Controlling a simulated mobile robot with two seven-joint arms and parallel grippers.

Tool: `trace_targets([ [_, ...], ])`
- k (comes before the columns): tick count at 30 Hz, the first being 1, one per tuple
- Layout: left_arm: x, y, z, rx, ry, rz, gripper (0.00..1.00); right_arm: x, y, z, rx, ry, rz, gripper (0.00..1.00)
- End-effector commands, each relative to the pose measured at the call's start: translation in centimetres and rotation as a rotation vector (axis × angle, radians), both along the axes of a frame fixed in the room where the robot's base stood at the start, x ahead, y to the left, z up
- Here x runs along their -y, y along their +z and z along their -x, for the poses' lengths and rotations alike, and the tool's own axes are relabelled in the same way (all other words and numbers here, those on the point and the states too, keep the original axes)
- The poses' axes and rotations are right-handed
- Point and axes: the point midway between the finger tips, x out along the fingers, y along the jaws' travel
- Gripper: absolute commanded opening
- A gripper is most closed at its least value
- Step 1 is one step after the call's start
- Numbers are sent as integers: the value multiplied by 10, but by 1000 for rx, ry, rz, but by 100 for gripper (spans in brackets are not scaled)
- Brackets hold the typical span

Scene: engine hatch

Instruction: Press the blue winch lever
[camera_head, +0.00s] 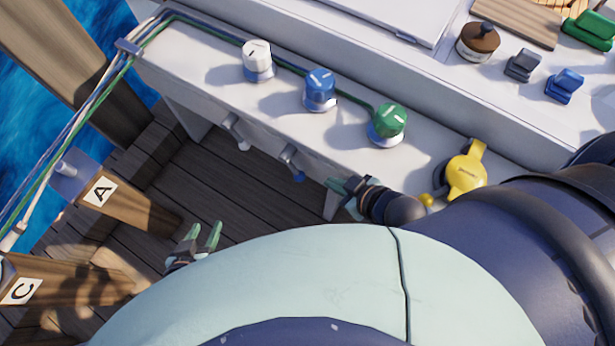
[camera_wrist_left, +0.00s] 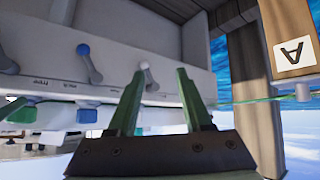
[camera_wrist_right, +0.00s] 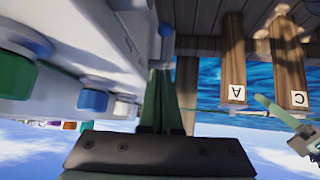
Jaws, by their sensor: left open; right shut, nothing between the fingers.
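The blue winch lever (camera_head: 291,163), a short grey arm with a blue tip, sticks out from the side of the white bench. It also shows in the left wrist view (camera_wrist_left: 90,63) and, small, in the right wrist view (camera_wrist_right: 165,31). My right gripper (camera_head: 350,186) is shut and empty, beside the bench side, to the right of the blue lever and apart from it. My left gripper (camera_head: 203,232) is open and empty over the deck, lower left of the levers. In the left wrist view, a white-tipped lever (camera_wrist_left: 149,76) appears between its fingers, farther back.
White (camera_head: 257,60), blue (camera_head: 320,88) and green (camera_head: 387,122) winches stand on the bench, with ropes behind. A yellow part (camera_head: 466,172) sits right. Wooden posts marked A (camera_head: 130,208) and C (camera_head: 70,280) stand left. The deck between is clear.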

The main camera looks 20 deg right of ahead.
Motion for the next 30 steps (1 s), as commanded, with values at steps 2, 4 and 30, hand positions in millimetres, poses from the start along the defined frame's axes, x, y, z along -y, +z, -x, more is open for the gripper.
trace_targets([
  [2, 6, -21, -9, 18, -11, 8, 50, 0, -22, 4, 1, 43, 35, 0],
  [4, 10, -26, -12, 20, -20, 12, 50, 0, -26, 7, -4, 64, 55, 0],
  [30, 12, -44, -12, 17, -33, 10, 50, -11, -63, -18, -5, 88, 83, 0],
])
